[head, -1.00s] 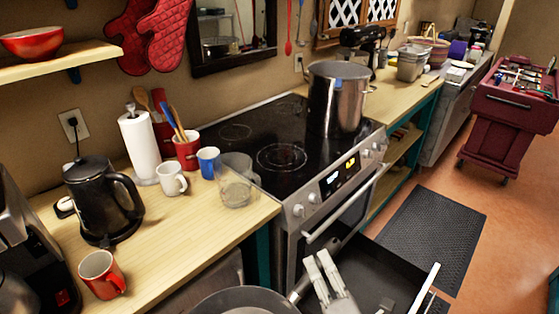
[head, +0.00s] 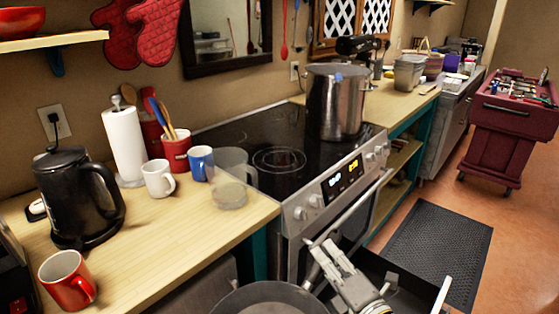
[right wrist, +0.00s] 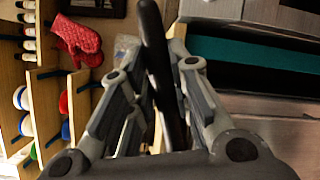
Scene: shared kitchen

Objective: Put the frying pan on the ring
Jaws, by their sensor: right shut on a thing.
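The frying pan (head: 268,296) is dark grey and shows at the bottom edge of the head view, partly cut off. It is in front of the counter and oven, below the cooktop. My right gripper (head: 322,250) is shut on its handle; in the right wrist view the dark handle (right wrist: 155,60) stands between the fingers. The ring (head: 279,160) is a marked circle on the black glass cooktop (head: 235,139), bare, with the glass jug to its left and the pot behind it to the right. My left gripper is not in view.
A tall steel pot (head: 335,105) stands on the cooktop's right part. A clear glass jug (head: 230,185) stands at the counter edge beside the cooktop. The oven handle (head: 350,215) juts out in front.

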